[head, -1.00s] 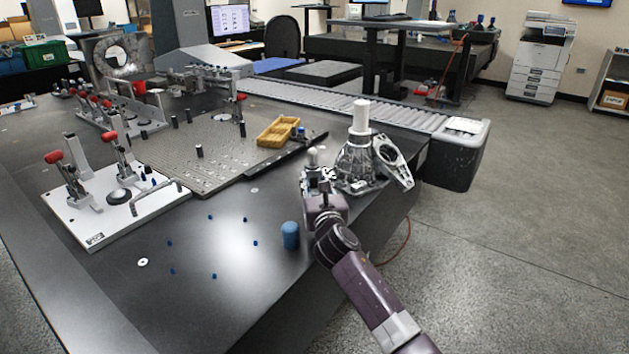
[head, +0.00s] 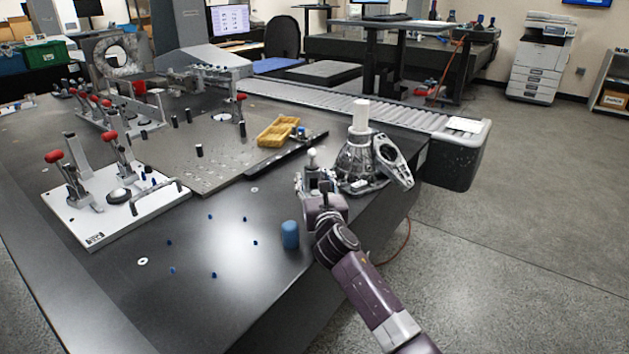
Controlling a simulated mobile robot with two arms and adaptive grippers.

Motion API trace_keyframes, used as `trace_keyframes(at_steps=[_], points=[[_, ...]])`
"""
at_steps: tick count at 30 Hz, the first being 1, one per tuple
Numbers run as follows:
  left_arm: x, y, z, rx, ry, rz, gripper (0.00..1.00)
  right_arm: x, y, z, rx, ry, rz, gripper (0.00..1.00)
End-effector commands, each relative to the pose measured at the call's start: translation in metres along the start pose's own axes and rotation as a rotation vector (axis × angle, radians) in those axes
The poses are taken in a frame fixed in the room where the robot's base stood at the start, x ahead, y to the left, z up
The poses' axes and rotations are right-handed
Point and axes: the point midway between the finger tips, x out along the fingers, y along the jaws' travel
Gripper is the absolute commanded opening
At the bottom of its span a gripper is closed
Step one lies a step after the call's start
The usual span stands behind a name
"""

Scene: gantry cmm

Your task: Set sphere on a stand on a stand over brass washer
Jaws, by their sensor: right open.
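The sphere on a stand (head: 312,158) has a pale ball on top. It stands near the table's right edge, left of a large metal casting. My right gripper (head: 317,183) is open at the near side of the stand, with its fingers low. It hides the stand's lower part, and I cannot tell whether the fingers touch it. A small pale ring, which looks like the washer (head: 142,261), lies flat on the dark table at the front left, well away from the gripper. My left gripper is not in view.
The metal casting (head: 358,160) with a white cylinder on top stands close to the right of my gripper. A blue cylinder (head: 290,235) stands nearer. Several small blue pieces dot the table near the ring. A white fixture plate (head: 90,230) with red-handled clamps is at left.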

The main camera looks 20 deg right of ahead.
Motion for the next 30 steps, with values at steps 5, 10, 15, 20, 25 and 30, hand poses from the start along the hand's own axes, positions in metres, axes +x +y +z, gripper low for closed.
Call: trace_keyframes(at_steps=[5,10,15,20,25,30], points=[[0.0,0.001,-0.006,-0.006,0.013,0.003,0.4,-0.002,0.0,-0.004,0.0,0.007,-0.001,0.49],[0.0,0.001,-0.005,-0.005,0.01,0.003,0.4,-0.014,-0.001,-0.003,-0.001,0.004,-0.002,0.49],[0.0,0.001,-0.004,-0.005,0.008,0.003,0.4,-0.041,-0.001,-0.003,-0.002,0.003,0.0,0.49],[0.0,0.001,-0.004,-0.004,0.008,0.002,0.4,-0.071,0.0,-0.003,-0.002,0.003,0.001,0.49],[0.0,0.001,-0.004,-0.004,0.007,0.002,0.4,-0.098,0.0,-0.002,-0.001,0.003,0.001,0.49],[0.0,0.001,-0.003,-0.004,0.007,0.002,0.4,-0.115,0.0,-0.001,0.0,0.001,0.001,0.49]])
